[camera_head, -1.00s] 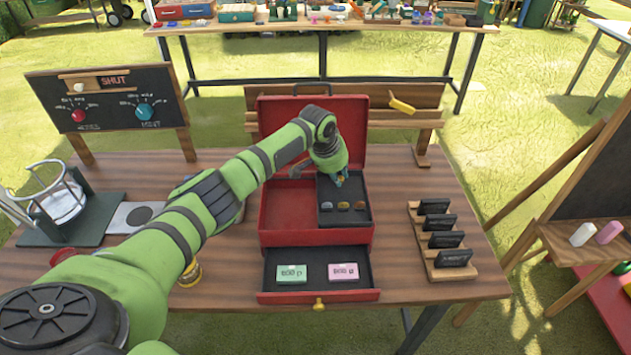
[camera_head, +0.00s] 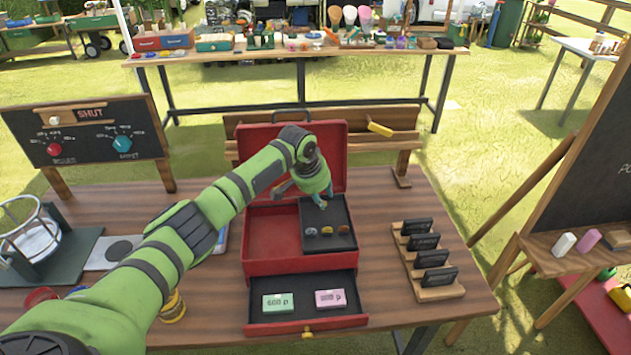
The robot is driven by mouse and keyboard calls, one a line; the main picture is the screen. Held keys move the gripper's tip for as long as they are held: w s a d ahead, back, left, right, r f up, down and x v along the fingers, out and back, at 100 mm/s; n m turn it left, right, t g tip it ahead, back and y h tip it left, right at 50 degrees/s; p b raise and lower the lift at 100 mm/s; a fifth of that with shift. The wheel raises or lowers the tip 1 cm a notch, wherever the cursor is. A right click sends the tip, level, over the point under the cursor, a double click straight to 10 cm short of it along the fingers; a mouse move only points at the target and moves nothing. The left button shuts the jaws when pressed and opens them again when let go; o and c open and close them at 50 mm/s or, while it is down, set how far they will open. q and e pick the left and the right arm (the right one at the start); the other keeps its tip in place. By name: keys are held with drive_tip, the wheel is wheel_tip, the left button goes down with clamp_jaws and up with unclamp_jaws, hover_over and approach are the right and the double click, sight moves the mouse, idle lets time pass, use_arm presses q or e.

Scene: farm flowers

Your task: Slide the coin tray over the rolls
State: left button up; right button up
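The coin tray (camera_head: 342,215) is a dark insert in the right half of the open red cash box (camera_head: 258,268). Three small piles of coins (camera_head: 326,231) lie in a row across its front part. The left half of the box is bare red, and I see no rolls in it. Anything under the tray is hidden. My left gripper (camera_head: 320,203) points down at the tray's rear part, behind the coins. Its fingertips are small and partly hidden, so I cannot tell whether they grip the tray. My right gripper is not in view.
The box's front drawer (camera_head: 257,318) is pulled out, with a green bundle (camera_head: 278,303) and a pink bundle (camera_head: 330,299) in it. A wooden rack (camera_head: 431,290) of dark cards stands right. A dial board (camera_head: 88,133) stands left. The raised lid (camera_head: 335,157) is behind my gripper.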

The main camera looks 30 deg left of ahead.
use_arm(q)
drive_tip(key=d+v, duration=0.1)
drive_tip(key=v, duration=0.8)
drive_tip(key=shift+a+r, duration=0.45)
drive_tip(key=shift+s, duration=0.1)
